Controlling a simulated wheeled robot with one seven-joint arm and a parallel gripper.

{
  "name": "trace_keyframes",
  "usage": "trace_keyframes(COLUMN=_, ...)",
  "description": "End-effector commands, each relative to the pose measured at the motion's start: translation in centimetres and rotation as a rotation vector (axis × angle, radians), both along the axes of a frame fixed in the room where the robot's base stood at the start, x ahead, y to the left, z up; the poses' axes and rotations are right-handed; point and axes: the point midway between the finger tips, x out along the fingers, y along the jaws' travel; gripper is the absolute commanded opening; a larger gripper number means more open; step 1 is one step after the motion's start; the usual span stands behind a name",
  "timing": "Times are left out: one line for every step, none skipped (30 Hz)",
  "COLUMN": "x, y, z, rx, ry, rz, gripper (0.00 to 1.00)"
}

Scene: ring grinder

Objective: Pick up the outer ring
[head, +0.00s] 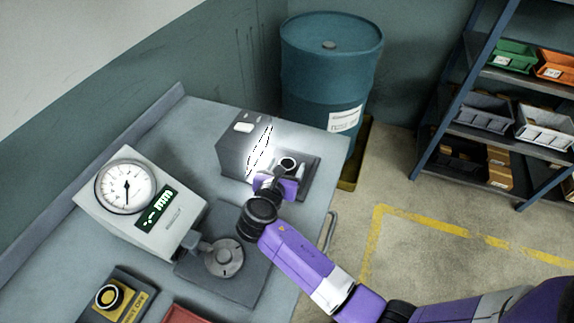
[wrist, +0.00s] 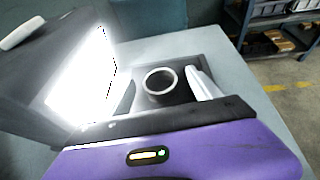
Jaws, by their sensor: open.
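The outer ring (wrist: 160,84) is a short grey cylinder with a bright rim and a dark hollow centre. It stands upright on the dark base beside the grey machine box, and its rim also shows in the head view (head: 288,163). My gripper (wrist: 163,92) is open, with one finger to the left of the ring and one to the right. A gap shows between the ring and the right finger; the left finger is partly lost in shade. In the head view my purple gripper (head: 283,172) hides the ring's lower part.
The grey machine box (head: 238,148) with a bright lit face stands close on the left. A dial gauge unit (head: 126,188) and a round grey fixture (head: 223,258) stand nearer on the bench. A blue drum (head: 331,75) stands behind the bench.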

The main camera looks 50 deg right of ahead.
Motion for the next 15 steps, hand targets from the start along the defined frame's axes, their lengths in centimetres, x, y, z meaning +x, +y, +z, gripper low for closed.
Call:
trace_keyframes(x=0.00, y=0.01, z=0.00, rx=0.000, ry=0.000, rz=0.000, gripper=0.73)
trace_keyframes(x=0.00, y=0.01, z=0.00, rx=0.000, ry=0.000, rz=0.000, gripper=0.73)
trace_keyframes(x=-0.01, y=0.02, z=0.01, rx=0.000, ry=0.000, rz=0.000, gripper=0.65)
trace_keyframes(x=-0.01, y=0.02, z=0.01, rx=0.000, ry=0.000, rz=0.000, gripper=0.59)
trace_keyframes(x=-0.02, y=0.01, z=0.01, rx=0.000, ry=0.000, rz=0.000, gripper=0.53)
trace_keyframes(x=-0.01, y=0.02, z=0.01, rx=0.000, ry=0.000, rz=0.000, gripper=0.45)
trace_keyframes(x=-0.01, y=0.02, z=0.01, rx=0.000, ry=0.000, rz=0.000, gripper=0.39)
trace_keyframes(x=-0.01, y=0.02, z=0.01, rx=0.000, ry=0.000, rz=0.000, gripper=0.33)
trace_keyframes(x=-0.01, y=0.02, z=0.01, rx=0.000, ry=0.000, rz=0.000, gripper=0.25)
trace_keyframes(x=-0.01, y=0.02, z=0.01, rx=0.000, ry=0.000, rz=0.000, gripper=0.20)
trace_keyframes(x=-0.01, y=0.02, z=0.01, rx=0.000, ry=0.000, rz=0.000, gripper=0.14)
trace_keyframes(x=-0.02, y=0.03, z=0.02, rx=0.000, ry=0.000, rz=0.000, gripper=0.06)
trace_keyframes(x=-0.02, y=0.03, z=0.02, rx=0.000, ry=0.000, rz=0.000, gripper=0.02)
trace_keyframes(x=0.00, y=0.02, z=0.05, rx=-0.001, ry=0.000, rz=0.000, gripper=0.00)
trace_keyframes(x=0.00, y=0.02, z=0.06, rx=-0.001, ry=0.000, rz=0.000, gripper=0.00)
